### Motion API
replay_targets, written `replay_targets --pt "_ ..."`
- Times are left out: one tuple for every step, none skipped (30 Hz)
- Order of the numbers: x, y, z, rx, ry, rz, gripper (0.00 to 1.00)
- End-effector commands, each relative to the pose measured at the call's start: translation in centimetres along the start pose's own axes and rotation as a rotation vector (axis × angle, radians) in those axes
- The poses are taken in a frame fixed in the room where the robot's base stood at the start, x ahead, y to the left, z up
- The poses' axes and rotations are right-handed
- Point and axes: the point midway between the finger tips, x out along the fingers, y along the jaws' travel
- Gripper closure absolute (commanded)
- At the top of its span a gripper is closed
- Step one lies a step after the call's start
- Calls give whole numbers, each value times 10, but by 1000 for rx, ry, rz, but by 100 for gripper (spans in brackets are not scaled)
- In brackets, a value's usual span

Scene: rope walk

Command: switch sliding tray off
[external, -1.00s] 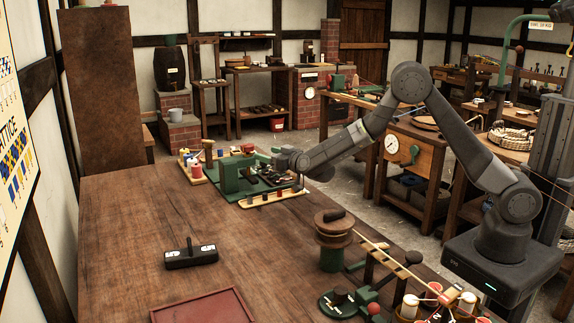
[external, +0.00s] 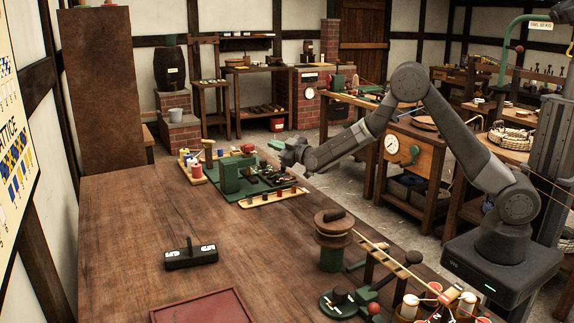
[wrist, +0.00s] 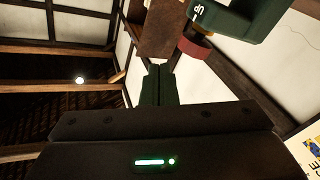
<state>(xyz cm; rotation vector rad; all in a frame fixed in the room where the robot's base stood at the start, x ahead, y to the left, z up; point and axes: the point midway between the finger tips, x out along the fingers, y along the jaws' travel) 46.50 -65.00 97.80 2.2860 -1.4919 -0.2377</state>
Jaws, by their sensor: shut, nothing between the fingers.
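A green machine (external: 238,178) stands at the far end of the long wooden table, with dark tray-like parts (external: 272,175) on its right side. I cannot tell the sliding tray or its switch position for sure. In the wrist view, a green block (wrist: 235,18) with white lettering and a dark red round part (wrist: 196,47) is beyond the fingers at upper right. My gripper (external: 275,145) is above and to the right of the machine, apart from it. Its fingers (wrist: 158,84) are together in the wrist view, with nothing between them.
A black box with an upright handle (external: 190,257) and a dark red tray (external: 205,308) are on the near table. A spool stand (external: 334,240) is at the right edge. A pale pegged board (external: 273,198) fronts the machine.

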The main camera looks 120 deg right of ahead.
Motion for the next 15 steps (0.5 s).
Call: replay_targets --pt "3 16 6 -113 17 -4 100" --pt "5 24 8 -186 31 -10 100" --pt "7 34 10 -281 48 -18 100" --pt "8 41 12 -352 61 -24 100" --pt "9 48 14 -423 74 -29 100" --pt "10 56 17 -517 91 -37 100" --pt "10 62 19 -587 105 -44 100" --pt "11 68 21 -658 118 -51 100" --pt "11 76 24 -750 138 -59 100" --pt "11 82 26 -819 152 -65 100" --pt "10 86 29 -887 166 -73 100" --pt "10 93 33 -978 185 -83 100" --pt "9 98 36 -1046 201 -91 100" --pt "8 102 38 -1112 218 -99 100" --pt "6 108 43 -1202 240 -108 100"
